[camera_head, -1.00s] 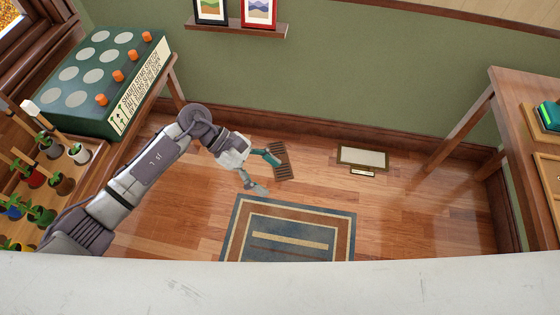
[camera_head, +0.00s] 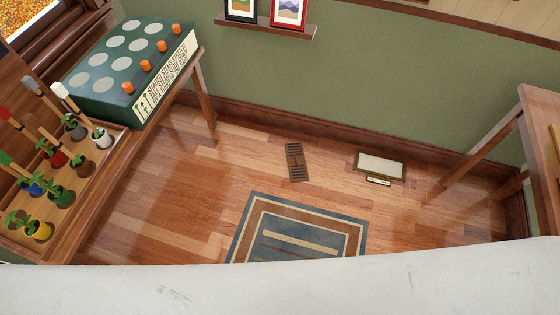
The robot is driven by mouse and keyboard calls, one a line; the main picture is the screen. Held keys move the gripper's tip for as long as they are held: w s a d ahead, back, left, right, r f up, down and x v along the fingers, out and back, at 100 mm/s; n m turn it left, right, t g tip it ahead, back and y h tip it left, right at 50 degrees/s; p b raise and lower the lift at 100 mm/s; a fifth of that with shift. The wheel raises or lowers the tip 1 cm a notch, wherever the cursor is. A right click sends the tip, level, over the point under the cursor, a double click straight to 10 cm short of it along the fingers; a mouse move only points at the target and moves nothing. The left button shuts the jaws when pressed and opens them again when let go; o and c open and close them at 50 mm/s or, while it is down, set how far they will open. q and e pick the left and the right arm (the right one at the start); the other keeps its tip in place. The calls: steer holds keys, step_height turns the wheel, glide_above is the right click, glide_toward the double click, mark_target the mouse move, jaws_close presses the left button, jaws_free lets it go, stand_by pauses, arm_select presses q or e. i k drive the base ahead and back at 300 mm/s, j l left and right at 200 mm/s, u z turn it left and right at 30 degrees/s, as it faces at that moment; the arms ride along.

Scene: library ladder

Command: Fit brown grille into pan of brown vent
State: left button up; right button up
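The brown grille (camera_head: 294,162), a dark slotted rectangle, is on the wood floor between the rug and the wall. I cannot tell whether it lies flat on the boards. To its right, apart from it, a brown-framed vent (camera_head: 403,174) with a pale, flat-looking pan sits near the baseboard. A small light label plate (camera_head: 378,181) is at its front edge. No grille shows in this pan. Neither of my grippers is in view.
A blue and brown rug (camera_head: 300,237) lies in front of the grille. A wooden table (camera_head: 540,110) stands at the right. At the left are a green box (camera_head: 130,70) with orange knobs and a tray of potted plants (camera_head: 125,145). Floor around the grille is clear.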

mark_target(365, 162)
steer(key=i+l+u, duration=0.25)
steer(key=u, duration=0.2)
steer(key=i+l+u, duration=0.3)
steer(key=u, duration=0.15)
steer(key=l, duration=0.1)
